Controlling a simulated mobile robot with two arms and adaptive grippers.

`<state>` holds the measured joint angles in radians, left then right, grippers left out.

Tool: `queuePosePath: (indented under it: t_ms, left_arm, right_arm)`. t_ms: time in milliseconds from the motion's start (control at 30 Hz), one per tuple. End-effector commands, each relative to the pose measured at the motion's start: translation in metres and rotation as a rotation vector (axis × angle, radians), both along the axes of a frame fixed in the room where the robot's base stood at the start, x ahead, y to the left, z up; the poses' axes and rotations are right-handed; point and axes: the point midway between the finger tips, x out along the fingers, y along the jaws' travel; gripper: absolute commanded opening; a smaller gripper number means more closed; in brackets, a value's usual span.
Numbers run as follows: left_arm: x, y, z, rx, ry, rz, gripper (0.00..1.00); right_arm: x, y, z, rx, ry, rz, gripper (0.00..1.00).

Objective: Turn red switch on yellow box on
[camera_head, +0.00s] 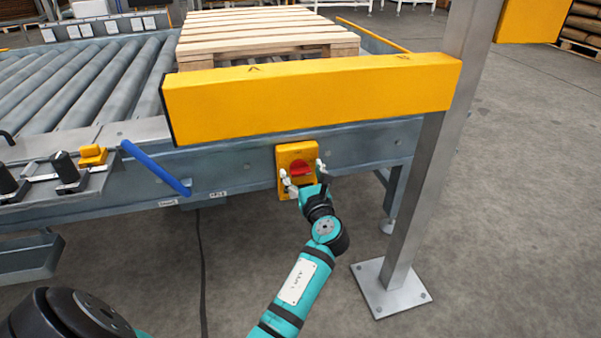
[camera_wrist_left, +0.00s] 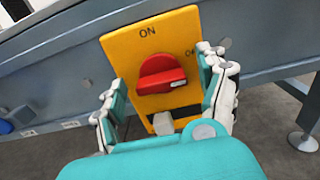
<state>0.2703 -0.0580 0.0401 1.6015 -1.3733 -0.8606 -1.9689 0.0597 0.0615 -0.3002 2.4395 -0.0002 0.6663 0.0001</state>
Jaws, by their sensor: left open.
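The yellow box (camera_head: 285,153) is fixed to the side of the grey conveyor frame, below the yellow beam. Its red switch (camera_head: 301,167) sits in the middle of its face. In the left wrist view the yellow box (camera_wrist_left: 124,50) shows "ON" at the top and a partly hidden label at the right. There the red switch (camera_wrist_left: 160,76) has its white mark at the right, toward that hidden label. My left gripper (camera_head: 304,175) is open, with one finger on each side of the switch. A gap shows between fingers and switch. My right gripper is not seen.
A yellow beam (camera_head: 310,100) runs above the box to a metal post (camera_head: 418,190) at the right. A blue bar (camera_head: 155,167) and black knobs (camera_head: 65,165) are to the left. A wooden pallet (camera_head: 265,32) lies on the rollers (camera_head: 100,75). The floor in front is mostly open.

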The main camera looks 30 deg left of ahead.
Motion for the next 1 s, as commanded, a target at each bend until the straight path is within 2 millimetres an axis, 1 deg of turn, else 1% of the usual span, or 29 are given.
queuePosePath:
  t_ms: [33,67,467,500,767,1000]
  left_arm:
    - [0.0000,0.0000,0.0002,0.000,0.000,0.000,0.75]
    - [0.0000,0.0000,0.0001,0.000,0.000,0.000,0.72]
    - [0.0001,0.0002,-0.0001,0.000,0.000,0.000,0.20]
    - [0.0001,0.0002,-0.0001,0.000,0.000,0.000,0.18]
    - [-0.0001,0.0003,0.0006,-0.021,-0.024,0.000,0.18]
    - [-0.0006,0.0009,0.0013,-0.103,-0.121,-0.001,0.18]
  right_arm:
    - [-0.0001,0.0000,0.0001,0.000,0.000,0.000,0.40]
    - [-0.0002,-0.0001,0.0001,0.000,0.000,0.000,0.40]
    - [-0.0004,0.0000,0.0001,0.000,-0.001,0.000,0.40]
    - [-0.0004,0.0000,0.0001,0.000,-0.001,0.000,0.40]
    - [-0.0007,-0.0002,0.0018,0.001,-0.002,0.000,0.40]
    - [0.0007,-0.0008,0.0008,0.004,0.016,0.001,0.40]
